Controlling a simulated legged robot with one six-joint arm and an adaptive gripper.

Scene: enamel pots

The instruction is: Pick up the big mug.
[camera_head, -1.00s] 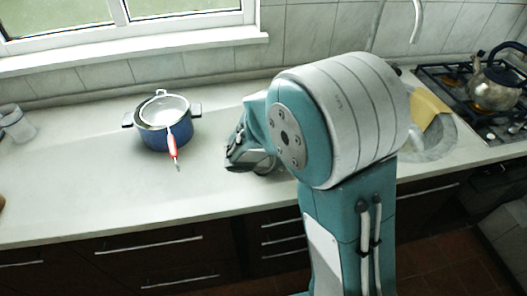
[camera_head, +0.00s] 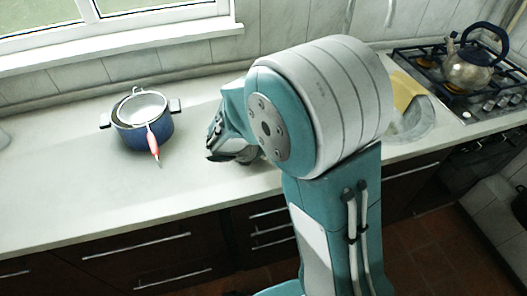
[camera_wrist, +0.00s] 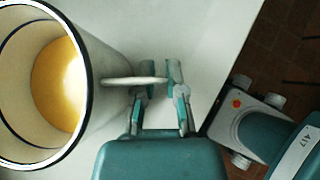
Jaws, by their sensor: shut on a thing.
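The big mug (camera_wrist: 60,75) fills the left of the wrist view. It is white with a dark rim, and its inside bottom looks yellow. Its handle (camera_wrist: 135,81) points right, between the fingers of my gripper (camera_wrist: 160,92). My gripper is shut on this handle. In the head view my gripper (camera_head: 230,150) is over the counter, partly hidden by my arm, and the mug cannot be made out there. I cannot tell whether the mug touches the counter.
A blue pot (camera_head: 142,133) with a strainer (camera_head: 140,108) over it and a red handle stands left on the counter (camera_head: 60,190). A kettle (camera_head: 470,68) sits on the stove (camera_head: 425,60) at right. A yellow cloth (camera_head: 405,90) lies by the sink. A window is behind.

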